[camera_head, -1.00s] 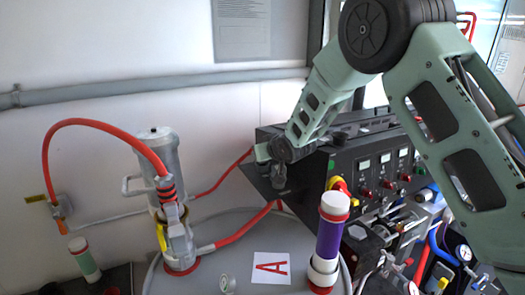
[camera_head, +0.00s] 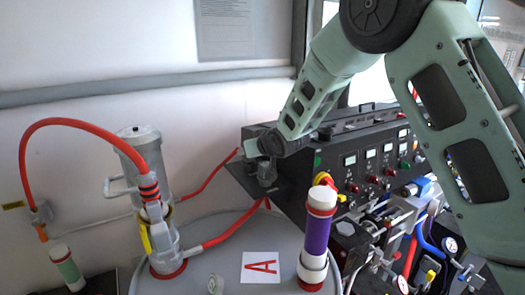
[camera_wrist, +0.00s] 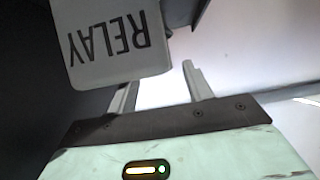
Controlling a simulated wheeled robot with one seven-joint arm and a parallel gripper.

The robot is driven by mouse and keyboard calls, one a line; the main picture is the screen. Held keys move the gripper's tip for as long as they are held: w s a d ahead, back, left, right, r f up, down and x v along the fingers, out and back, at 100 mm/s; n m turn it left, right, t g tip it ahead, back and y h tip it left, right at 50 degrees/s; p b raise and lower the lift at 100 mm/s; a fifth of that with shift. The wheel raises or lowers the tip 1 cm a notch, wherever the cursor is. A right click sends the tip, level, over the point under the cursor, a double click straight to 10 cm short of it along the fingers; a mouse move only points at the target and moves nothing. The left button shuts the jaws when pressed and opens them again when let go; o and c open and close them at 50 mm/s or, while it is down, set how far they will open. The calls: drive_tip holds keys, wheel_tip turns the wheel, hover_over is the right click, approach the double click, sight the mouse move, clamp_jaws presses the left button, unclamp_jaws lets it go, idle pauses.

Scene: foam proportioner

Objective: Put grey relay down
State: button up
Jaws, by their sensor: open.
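The grey relay (camera_wrist: 118,42) fills the upper left of the wrist view as a pale grey block with "RELAY" written upside down. My gripper (camera_wrist: 160,76) is open, its two fingers apart at the relay's lower edge. The left finger is partly hidden behind the relay; the right finger stands clear beside it. I cannot tell whether either finger touches the relay. In the head view my gripper (camera_head: 266,168) is small, over the dark ledge (camera_head: 240,182) at the left end of the black control box. The relay cannot be made out clearly there.
The black control box (camera_head: 345,150) with lamps and knobs stands right of my gripper. A metal cylinder with a red hose (camera_head: 145,165) stands left.

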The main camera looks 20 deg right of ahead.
drive_tip(key=b+v, duration=0.3)
drive_tip(key=v, duration=0.6)
drive_tip(key=shift+b, duration=0.3)
drive_tip(key=shift+s, duration=0.1)
drive_tip(key=s+a+f+n+g, duration=0.1)
drive_tip(key=s+a+f+g, duration=0.15)
drive_tip(key=s, duration=0.45)
drive_tip(key=s+a+f+n+g, duration=0.1)
drive_tip(key=s+a+f+g, duration=0.1)
drive_tip(key=s+a, duration=0.35)
drive_tip(key=s+a+f+n+g, duration=0.1)
drive_tip(key=s+a+f+g, duration=0.15)
drive_tip(key=s, duration=0.55)
drive_tip(key=s+d+f+n+g+h, duration=0.1)
drive_tip(key=s+g, duration=0.1)
drive_tip(key=s, duration=0.7)
drive_tip(key=s+d+f+n+g, duration=0.1)
drive_tip(key=s+g, duration=0.2)
drive_tip(key=s, duration=0.7)
drive_tip(key=shift+f+n+h, duration=0.3)
drive_tip(key=shift+f+h, duration=0.05)
drive_tip(key=shift+h, duration=0.05)
wheel_tip(320, 180, down, 5)
drive_tip(key=b, duration=0.5)
